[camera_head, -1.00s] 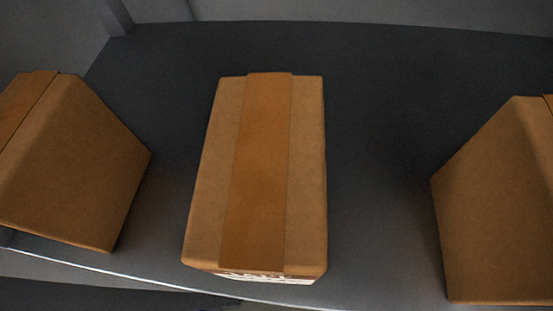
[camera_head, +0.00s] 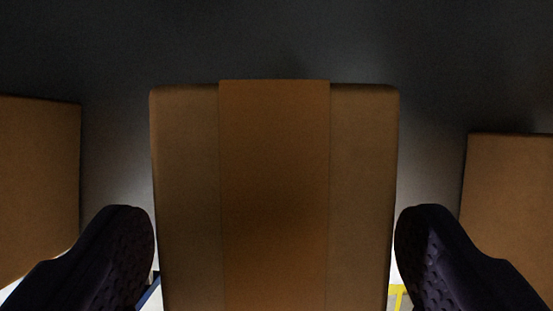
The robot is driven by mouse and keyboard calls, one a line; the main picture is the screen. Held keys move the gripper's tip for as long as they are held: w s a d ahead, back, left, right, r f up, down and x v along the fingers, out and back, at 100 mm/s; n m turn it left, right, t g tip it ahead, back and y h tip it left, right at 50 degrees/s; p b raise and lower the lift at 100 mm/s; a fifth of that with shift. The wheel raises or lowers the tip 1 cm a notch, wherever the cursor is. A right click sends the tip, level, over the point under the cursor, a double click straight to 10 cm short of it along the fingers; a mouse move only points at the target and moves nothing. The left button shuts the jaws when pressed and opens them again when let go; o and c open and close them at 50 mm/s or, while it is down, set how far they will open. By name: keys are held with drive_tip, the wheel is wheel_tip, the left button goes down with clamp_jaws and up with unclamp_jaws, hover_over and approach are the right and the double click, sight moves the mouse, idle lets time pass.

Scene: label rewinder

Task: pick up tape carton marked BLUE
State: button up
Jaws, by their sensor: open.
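A brown carton (camera_head: 275,190) with a darker tape strip down its top fills the middle of the view, seen from above. Its front face and any marking are hidden now, so I cannot tell whether it reads BLUE. My gripper (camera_head: 275,258) is open, with one dark finger on each side of this carton's near part. Nothing is held.
A second carton (camera_head: 38,180) stands to the left and a third (camera_head: 510,195) to the right, each close outside a finger. The dark shelf surface (camera_head: 270,40) is bare behind the middle carton. Bright floor with a yellow mark shows below.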

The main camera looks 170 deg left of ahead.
drive_tip(key=x, duration=0.3)
drive_tip(key=shift+w, duration=0.15)
drive_tip(key=shift+f, duration=0.2)
idle(0.5)
drive_tip(key=c, duration=1.3)
